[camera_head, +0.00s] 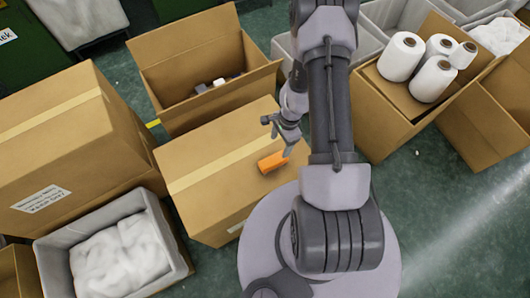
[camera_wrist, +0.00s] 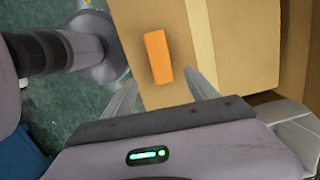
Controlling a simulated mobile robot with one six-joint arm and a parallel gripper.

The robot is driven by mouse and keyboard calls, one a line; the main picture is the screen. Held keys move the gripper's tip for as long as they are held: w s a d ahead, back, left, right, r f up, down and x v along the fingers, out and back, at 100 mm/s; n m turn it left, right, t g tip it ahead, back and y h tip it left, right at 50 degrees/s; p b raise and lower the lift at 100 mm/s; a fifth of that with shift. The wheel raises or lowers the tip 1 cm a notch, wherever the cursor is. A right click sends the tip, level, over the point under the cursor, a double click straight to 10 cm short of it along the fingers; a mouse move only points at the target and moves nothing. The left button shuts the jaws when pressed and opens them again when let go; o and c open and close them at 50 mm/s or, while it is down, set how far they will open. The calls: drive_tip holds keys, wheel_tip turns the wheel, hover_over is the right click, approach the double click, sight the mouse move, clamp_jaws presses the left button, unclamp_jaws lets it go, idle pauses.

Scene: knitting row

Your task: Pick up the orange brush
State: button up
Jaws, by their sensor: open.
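The orange brush (camera_head: 272,162) lies on top of a closed cardboard box (camera_head: 205,170), close to the box's right edge. In the wrist view the brush (camera_wrist: 158,57) shows as an orange block on the box top, beyond the fingers and roughly between their lines. My gripper (camera_head: 286,147) is above the box, just up and to the right of the brush in the head view. Its two fingers, also seen in the wrist view (camera_wrist: 163,92), are spread apart with nothing between them. I cannot tell the exact height of the fingertips above the brush.
An open cardboard box (camera_head: 205,110) with small items stands behind the closed box. A larger box (camera_head: 70,150) stands at left. A grey bin (camera_head: 150,203) holds white material. White yarn cones (camera_head: 400,57) sit in a box at right. Green floor (camera_head: 425,205) is clear at right.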

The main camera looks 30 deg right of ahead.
sight(274, 159)
drive_tip(key=f+b, duration=0.1)
drive_tip(key=f, duration=0.1)
drive_tip(key=f+b, duration=0.1)
drive_tip(key=f, duration=0.2)
drive_tip(key=a+f+b, duration=0.1)
drive_tip(key=f+b, duration=0.1)
drive_tip(key=f, duration=0.1)
drive_tip(key=shift+s+f, duration=0.1)
drive_tip(key=shift+s, duration=0.05)
drive_tip(key=f+b, duration=0.2)
drive_tip(key=f, duration=0.1)
drive_tip(key=a+f+b, duration=0.1)
drive_tip(key=f+b, duration=0.1)
drive_tip(key=f, duration=0.1)
drive_tip(key=shift+w+a, duration=0.2)
drive_tip(key=shift+r, duration=0.15)
drive_tip(key=shift+c, duration=0.2)
clamp_jaws()
